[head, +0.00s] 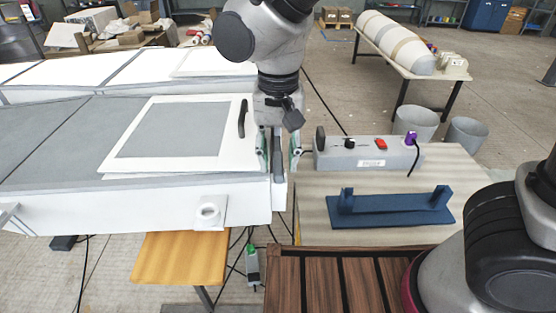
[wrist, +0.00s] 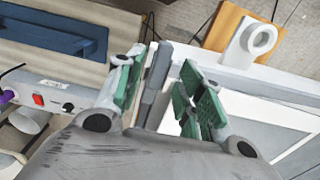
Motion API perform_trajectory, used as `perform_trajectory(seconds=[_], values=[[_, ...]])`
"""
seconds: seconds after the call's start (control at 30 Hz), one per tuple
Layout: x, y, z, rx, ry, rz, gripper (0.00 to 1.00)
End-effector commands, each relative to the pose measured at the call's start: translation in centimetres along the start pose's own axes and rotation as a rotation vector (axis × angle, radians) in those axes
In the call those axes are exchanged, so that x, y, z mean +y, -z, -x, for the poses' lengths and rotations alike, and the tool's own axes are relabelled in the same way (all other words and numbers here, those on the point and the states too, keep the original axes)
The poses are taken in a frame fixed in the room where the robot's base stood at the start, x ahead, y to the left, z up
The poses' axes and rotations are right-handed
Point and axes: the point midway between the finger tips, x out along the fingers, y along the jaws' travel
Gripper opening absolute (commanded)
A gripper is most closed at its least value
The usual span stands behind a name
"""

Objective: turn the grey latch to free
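The grey latch (head: 277,160) is a narrow grey bar at the right end of the white mould, beside the white framed panel with a grey centre (head: 172,130). My gripper (head: 279,146) points down over it with one green-padded finger on each side. In the wrist view the latch (wrist: 157,70) runs between the pads of my gripper (wrist: 158,92). It lies close to the left pad, and a gap shows toward the right pad. I cannot tell whether the left pad touches it. The latch's pivot is hidden.
A black handle (head: 243,118) stands on the panel just left of my gripper. A grey control box (head: 370,155) with a red switch is close on the right. A blue bracket (head: 390,208) lies on the bench before it. A white ring fitting (head: 209,211) is on the mould's front.

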Motion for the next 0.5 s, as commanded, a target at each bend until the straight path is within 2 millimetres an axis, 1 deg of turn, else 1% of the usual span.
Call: perform_trajectory(seconds=[0.03, 0.1, 0.2, 0.47, 0.5], values=[[0.1, 0.0, -0.7, -0.002, -0.003, 0.000, 0.38], [0.1, 0.0, -1.4, -0.001, -0.003, 0.000, 0.38], [0.0, 0.0, -1.9, 0.000, 0.000, 0.001, 0.38], [0.0, 0.0, -2.1, 0.000, 0.000, 0.001, 0.38], [0.0, 0.0, -2.0, 0.000, 0.000, 0.001, 0.30]])
